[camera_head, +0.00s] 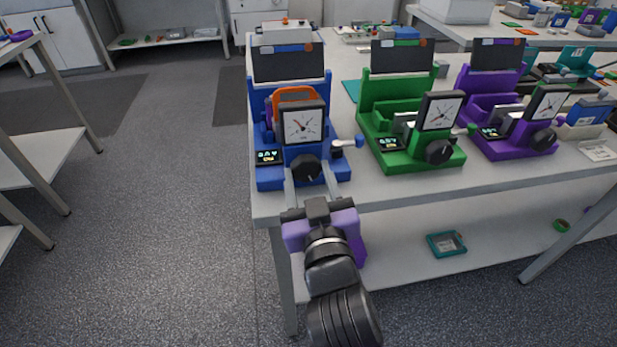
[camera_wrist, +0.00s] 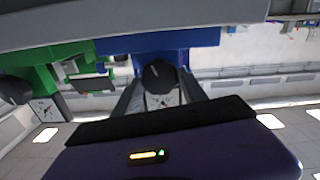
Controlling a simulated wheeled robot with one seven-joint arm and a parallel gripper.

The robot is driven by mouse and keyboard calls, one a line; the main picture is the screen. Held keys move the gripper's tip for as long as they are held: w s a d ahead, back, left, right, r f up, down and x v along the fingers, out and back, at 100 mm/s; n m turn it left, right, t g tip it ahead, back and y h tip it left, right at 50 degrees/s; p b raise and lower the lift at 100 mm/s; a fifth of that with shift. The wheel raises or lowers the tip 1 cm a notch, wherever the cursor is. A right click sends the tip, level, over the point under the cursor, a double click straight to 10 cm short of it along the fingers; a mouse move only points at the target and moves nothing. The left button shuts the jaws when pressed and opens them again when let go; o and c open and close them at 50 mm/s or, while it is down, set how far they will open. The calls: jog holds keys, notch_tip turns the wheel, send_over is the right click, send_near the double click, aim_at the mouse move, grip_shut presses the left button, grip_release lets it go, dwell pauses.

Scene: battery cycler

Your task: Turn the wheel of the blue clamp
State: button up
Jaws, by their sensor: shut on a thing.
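The blue clamp (camera_head: 262,178) stands at the left end of the table in the head view, with a dial gauge (camera_head: 303,124) on its front. Its black wheel (camera_head: 306,169) sits below the dial. An orange part (camera_head: 295,94) shows behind the dial. My gripper (camera_head: 311,178) reaches in from the front, its two fingers on either side of the wheel and shut on it. In the wrist view the black wheel (camera_wrist: 159,77) lies between the fingertips, in front of the blue body (camera_wrist: 190,40). The exact finger contact is small and hard to see.
A green clamp (camera_head: 400,155) and a purple clamp (camera_head: 505,147) stand to the right on the same table (camera_head: 400,191). A teal tray (camera_head: 446,244) lies on the lower shelf. The floor at left is free.

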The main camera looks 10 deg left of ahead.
jog(key=shift+f, duration=0.2)
jog(key=o, duration=1.4)
jog(key=shift+r, duration=0.1)
jog(key=shift+c, duration=0.2)
jog(key=v, duration=0.8)
